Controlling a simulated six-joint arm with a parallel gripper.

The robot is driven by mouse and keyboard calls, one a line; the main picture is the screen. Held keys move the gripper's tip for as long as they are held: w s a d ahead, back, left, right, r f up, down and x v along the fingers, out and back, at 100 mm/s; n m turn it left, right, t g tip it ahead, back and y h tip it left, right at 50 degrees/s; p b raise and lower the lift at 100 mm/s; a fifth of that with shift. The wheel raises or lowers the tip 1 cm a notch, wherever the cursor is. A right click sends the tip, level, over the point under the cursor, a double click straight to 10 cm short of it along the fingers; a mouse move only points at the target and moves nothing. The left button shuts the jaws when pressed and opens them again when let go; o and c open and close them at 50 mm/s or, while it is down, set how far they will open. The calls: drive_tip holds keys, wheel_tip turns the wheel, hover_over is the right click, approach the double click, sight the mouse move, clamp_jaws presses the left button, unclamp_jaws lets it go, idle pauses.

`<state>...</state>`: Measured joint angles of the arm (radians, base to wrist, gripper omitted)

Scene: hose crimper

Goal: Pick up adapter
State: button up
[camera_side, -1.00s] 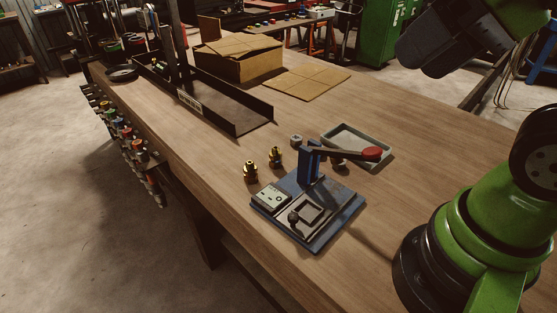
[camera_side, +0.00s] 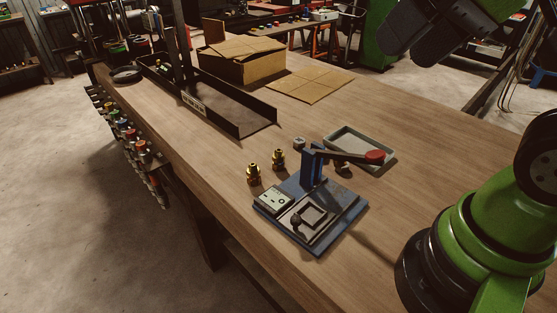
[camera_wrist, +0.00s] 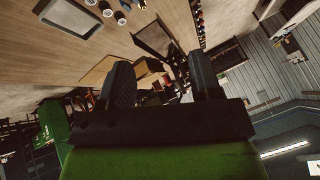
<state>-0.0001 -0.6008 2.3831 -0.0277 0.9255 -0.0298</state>
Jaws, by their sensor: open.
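Two brass fittings stand upright on the wooden bench in the side view, one nearer the front edge (camera_side: 254,175) and one a little behind it (camera_side: 278,160). A small silver-grey fitting (camera_side: 299,143) sits just behind them. I cannot tell which one is the adapter. My gripper (camera_wrist: 160,70) shows in the wrist view with its two dark fingers wide apart and nothing between them. It is well away from the fittings, which appear small near the top left of that view.
A blue crimper (camera_side: 312,212) with a red-knobbed lever stands right of the fittings. A grey tray (camera_side: 380,164) lies behind it. A black open-ended holder (camera_side: 240,124) and a cardboard box (camera_side: 240,69) are farther back. The bench left of the fittings is clear.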

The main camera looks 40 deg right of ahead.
drive_tip(key=w+n+g, duration=0.1)
drive_tip(key=w+g, duration=0.1)
drive_tip(key=w, duration=0.7)
drive_tip(key=n+g+h, duration=0.2)
drive_tip(key=n+g, duration=0.1)
drive_tip(key=g, duration=0.2)
hover_over(278, 150)
drive_tip(key=f, duration=2.3)
drive_tip(key=shift+w+f, duration=0.3)
drive_tip(key=shift+f, duration=0.1)
drive_tip(key=f, duration=0.6)
drive_tip(key=shift+s, duration=0.25)
drive_tip(key=c, duration=1)
drive_tip(key=shift+c, duration=0.2)
